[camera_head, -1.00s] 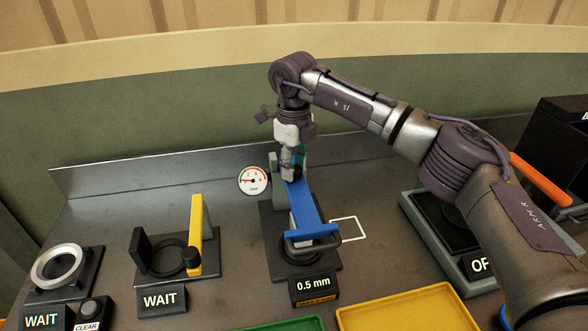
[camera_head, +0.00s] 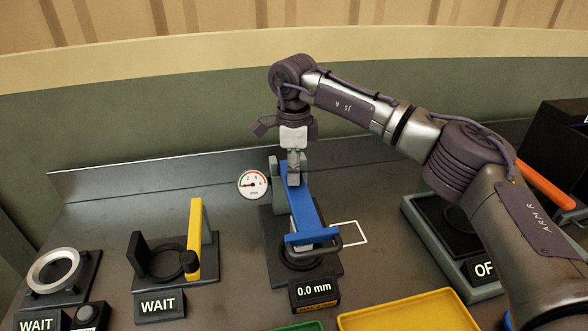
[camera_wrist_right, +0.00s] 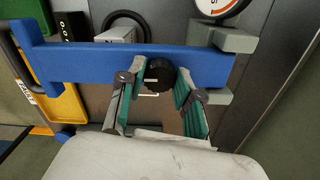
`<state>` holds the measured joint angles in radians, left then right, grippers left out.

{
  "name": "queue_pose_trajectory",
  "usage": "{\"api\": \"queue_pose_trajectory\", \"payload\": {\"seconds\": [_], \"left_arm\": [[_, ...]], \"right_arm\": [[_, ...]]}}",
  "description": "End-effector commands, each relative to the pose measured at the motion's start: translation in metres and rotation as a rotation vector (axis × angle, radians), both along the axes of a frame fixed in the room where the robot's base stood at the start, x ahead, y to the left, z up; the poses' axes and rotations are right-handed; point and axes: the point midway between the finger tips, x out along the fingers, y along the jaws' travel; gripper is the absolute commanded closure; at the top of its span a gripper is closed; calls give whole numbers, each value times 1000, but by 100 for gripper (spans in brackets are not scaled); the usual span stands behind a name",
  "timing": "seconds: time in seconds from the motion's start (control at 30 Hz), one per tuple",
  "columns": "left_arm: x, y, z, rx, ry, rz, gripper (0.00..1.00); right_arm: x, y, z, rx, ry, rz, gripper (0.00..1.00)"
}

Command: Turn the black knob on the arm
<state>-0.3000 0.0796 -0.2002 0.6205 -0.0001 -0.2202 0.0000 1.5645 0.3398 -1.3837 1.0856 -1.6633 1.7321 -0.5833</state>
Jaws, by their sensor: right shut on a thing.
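The blue arm (camera_head: 304,212) lies over a grey fixture with a round dial gauge (camera_head: 253,184) at its left. The black knob (camera_wrist_right: 159,76) sits on the blue arm in the right wrist view, between the teal-sided fingers of my right gripper (camera_wrist_right: 160,72). My right gripper is shut on the knob. In the head view my right gripper (camera_head: 296,174) points down at the far end of the blue arm and hides the knob. A display (camera_head: 314,289) in front of the fixture reads 0.0 mm. My left gripper is not in view.
A fixture with a yellow bar (camera_head: 196,238) stands to the left, with a WAIT sign (camera_head: 160,304). A metal ring stand (camera_head: 54,268) is further left. A yellow tray (camera_head: 410,312) lies in front. A grey device (camera_head: 445,238) stands right, below my right arm.

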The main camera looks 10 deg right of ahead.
Motion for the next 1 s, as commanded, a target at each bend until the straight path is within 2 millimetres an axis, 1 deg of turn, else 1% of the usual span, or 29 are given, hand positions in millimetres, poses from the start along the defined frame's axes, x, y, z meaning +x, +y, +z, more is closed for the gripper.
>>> {"api": "queue_pose_trajectory", "payload": {"seconds": [0.43,0.47,0.5,0.6,0.8,0.87,1.0], "left_arm": [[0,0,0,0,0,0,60],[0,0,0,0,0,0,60],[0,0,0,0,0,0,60],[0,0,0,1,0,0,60],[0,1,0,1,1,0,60],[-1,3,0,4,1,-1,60],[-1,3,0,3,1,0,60]], "right_arm": [[1,0,2,2,-5,7,100],[1,0,2,2,-5,7,61],[1,0,2,2,-5,7,54],[1,0,1,1,-3,7,41],[0,0,1,1,-1,7,41],[0,0,1,1,-1,7,41],[1,0,10,1,-3,7,41]]}}
